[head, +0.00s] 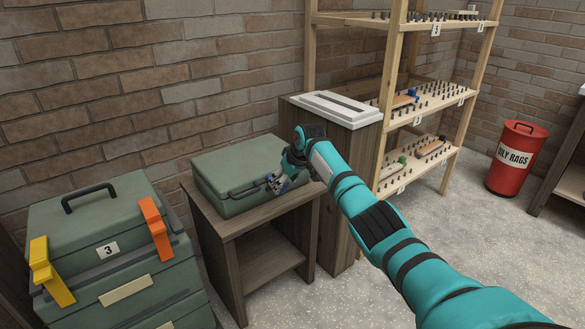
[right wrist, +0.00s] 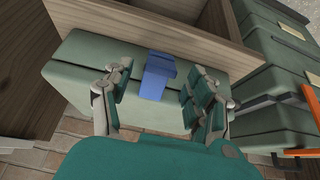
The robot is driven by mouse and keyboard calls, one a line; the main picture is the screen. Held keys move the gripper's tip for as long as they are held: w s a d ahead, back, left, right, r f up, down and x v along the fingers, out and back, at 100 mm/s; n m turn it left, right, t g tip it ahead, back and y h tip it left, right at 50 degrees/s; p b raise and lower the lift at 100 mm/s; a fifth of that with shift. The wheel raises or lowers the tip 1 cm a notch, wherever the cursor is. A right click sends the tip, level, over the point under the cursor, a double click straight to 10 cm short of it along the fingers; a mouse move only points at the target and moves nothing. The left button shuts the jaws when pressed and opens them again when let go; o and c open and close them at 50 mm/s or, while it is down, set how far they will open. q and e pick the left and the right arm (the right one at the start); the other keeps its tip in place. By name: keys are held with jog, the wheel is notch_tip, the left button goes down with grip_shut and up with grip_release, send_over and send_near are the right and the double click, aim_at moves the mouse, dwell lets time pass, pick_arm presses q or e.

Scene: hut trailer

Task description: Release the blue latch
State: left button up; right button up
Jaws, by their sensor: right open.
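A green case (head: 225,172) lies closed on a small wooden stand. The blue latch (right wrist: 155,75) is on the case's edge in the right wrist view, sticking out from its side. My right gripper (head: 278,182) is at the near right part of the case in the head view, where it mostly hides the latch. In the right wrist view my right gripper (right wrist: 160,86) is open, with one finger on each side of the latch and a visible gap to each. My left gripper is not in view.
A green toolbox stack (head: 105,230) marked 3, with a yellow latch (head: 48,275) and an orange latch (head: 155,230), stands left of the stand (head: 262,255). A white-lidded wooden bin (head: 335,108) stands right of it. Shelves and a red rag bin (head: 515,158) are farther right.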

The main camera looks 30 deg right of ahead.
jog(key=v, duration=0.9)
jog(key=shift+a, duration=0.1)
